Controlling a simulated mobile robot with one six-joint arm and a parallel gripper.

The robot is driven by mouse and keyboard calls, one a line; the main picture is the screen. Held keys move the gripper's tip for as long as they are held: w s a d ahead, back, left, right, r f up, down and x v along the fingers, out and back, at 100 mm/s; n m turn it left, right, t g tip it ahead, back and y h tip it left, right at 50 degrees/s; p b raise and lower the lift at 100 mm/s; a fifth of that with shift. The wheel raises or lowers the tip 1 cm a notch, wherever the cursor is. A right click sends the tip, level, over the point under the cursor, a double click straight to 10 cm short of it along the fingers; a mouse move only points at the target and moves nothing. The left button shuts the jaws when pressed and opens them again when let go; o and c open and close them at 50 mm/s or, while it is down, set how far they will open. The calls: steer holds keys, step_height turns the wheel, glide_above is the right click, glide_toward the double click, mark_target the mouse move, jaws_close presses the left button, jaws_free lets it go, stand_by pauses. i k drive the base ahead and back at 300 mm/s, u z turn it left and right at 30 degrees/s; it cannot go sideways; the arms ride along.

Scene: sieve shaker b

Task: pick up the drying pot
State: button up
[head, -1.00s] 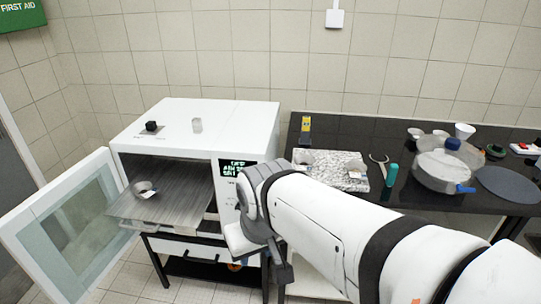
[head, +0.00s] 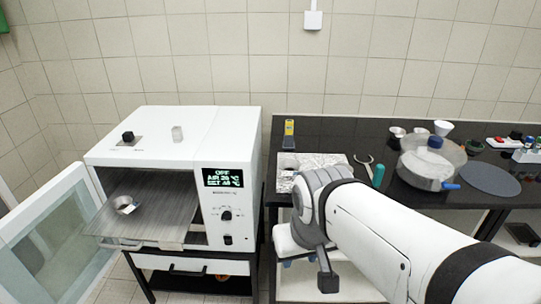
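A small round metal pot (head: 124,204) with a white label sits on the pulled-out grey shelf of the white oven (head: 220,150), whose door is open. I take this as the drying pot; it stands upright and nothing touches it. My arm's end (head: 310,215) is right of the oven, in front of the black bench, well apart from the pot. A dark part (head: 327,280) hangs below the wrist. The fingers cannot be made out, so I cannot tell whether my gripper is open or shut.
The open glass door (head: 50,245) stands left of the shelf. The oven display (head: 222,178) reads OFF. A speckled slab (head: 325,160), tongs (head: 364,160), a lidded vessel (head: 428,165) and a dark disc (head: 489,178) are on the bench (head: 350,128). Space before the shelf looks clear.

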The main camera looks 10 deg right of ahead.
mark_target(290, 168)
steer(key=u, duration=0.05)
steer(key=i, duration=1)
steer(key=z, duration=0.05)
